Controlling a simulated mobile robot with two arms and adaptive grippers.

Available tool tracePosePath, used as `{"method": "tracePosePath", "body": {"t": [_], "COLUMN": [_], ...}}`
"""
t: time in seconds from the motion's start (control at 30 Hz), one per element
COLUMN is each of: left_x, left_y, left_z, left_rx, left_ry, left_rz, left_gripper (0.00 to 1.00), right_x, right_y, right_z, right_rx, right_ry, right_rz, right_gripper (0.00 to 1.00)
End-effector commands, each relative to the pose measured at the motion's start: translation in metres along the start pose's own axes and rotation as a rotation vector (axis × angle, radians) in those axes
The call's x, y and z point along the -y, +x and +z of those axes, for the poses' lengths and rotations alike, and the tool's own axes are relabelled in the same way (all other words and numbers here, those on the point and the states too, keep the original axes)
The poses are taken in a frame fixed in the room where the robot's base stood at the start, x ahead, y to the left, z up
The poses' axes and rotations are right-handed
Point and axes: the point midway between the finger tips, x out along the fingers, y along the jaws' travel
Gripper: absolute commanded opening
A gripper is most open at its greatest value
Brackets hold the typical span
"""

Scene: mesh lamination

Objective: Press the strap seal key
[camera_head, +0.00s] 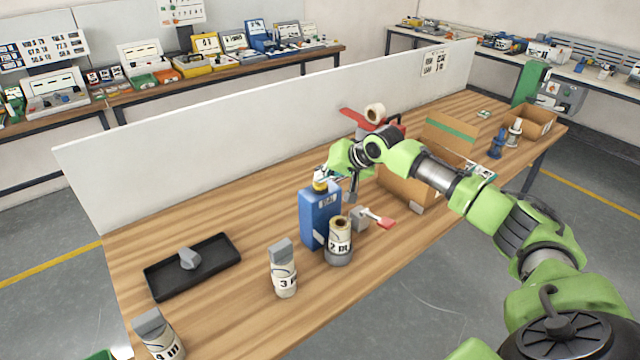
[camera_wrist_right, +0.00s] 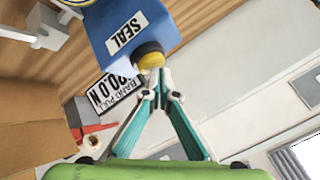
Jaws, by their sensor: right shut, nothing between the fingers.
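A blue box (camera_head: 318,217) stands on the wooden workbench with a round yellow key (camera_head: 320,186) on top. In the right wrist view the blue box (camera_wrist_right: 140,27) carries a white SEAL label, and the yellow key (camera_wrist_right: 152,60) sits on a dark collar. My right gripper (camera_head: 322,174) is shut and empty, just above the key. In the wrist view its closed fingertips (camera_wrist_right: 156,80) overlap the key's edge; I cannot tell whether they touch it. A display reading BAND PULL (camera_wrist_right: 117,88) is partly hidden behind the box and fingers. My left gripper is not in view.
An open carton (camera_head: 405,188) stands to the right, a black tray (camera_head: 215,272) to the left. A white partition (camera_head: 230,150) runs behind.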

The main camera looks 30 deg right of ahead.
Motion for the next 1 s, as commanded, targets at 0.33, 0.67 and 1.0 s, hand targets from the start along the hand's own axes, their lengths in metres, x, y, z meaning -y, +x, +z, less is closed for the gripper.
{"method": "tracePosePath", "body": {"t": [0.33,0.67,1.0], "left_x": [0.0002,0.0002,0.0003], "left_y": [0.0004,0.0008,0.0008], "left_z": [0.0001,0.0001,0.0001], "left_rx": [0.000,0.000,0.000], "left_ry": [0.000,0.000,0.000], "left_rz": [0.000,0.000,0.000], "left_gripper": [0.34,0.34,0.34], "right_x": [-0.0025,-0.0049,-0.0056], "right_y": [0.0033,0.0064,0.0073], "right_z": [0.0026,0.0052,0.0064], "right_rx": [0.001,0.002,0.004], "right_ry": [0.000,0.000,0.000], "right_rz": [0.001,0.002,0.002], "right_gripper": [0.00,0.00,0.00]}}
